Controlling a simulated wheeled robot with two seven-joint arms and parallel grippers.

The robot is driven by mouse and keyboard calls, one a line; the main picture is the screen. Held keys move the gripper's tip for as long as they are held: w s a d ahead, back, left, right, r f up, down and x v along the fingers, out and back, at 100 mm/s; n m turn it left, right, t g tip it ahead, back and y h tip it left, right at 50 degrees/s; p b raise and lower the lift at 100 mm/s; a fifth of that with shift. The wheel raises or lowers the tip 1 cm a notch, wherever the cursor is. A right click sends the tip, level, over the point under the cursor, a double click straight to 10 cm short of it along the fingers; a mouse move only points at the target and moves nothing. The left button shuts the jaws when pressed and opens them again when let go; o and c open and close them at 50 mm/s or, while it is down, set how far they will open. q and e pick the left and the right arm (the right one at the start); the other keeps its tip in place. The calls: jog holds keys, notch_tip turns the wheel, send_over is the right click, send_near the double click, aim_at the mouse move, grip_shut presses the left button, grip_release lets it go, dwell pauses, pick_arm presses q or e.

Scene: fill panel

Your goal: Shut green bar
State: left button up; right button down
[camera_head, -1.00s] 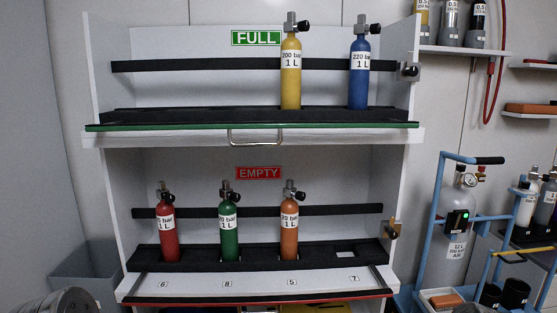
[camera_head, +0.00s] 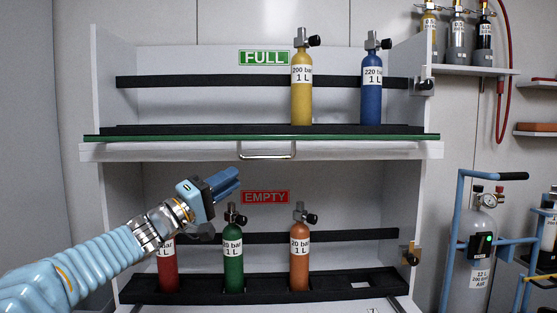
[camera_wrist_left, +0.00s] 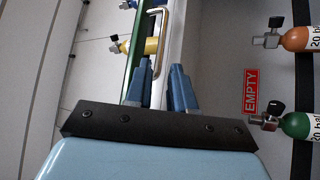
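The green bar (camera_head: 340,137) runs along the front edge of the upper shelf under the FULL sign. Below it is a white front panel (camera_head: 180,152) with a metal handle (camera_head: 267,155). The bar also shows as a green strip in the left wrist view (camera_wrist_left: 133,50), with the handle (camera_wrist_left: 161,40) beyond the fingertips. My left gripper (camera_head: 232,180) is below and left of the handle, apart from it. Its two blue fingers stand apart and empty in the wrist view (camera_wrist_left: 161,82). My right gripper is not in view.
A yellow cylinder (camera_head: 302,95) and a blue one (camera_head: 372,95) stand on the upper shelf. Red (camera_head: 167,268), green (camera_head: 233,262) and orange (camera_head: 299,262) cylinders stand on the lower shelf, near my left arm. A blue trolley (camera_head: 455,225) with a grey cylinder stands at the right.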

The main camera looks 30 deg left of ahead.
aim_at(264, 159)
pick_arm(q)
jog(key=p+x, duration=0.3)
jog(key=x, duration=0.9)
jog(key=shift+w+f, duration=0.1)
grip_shut()
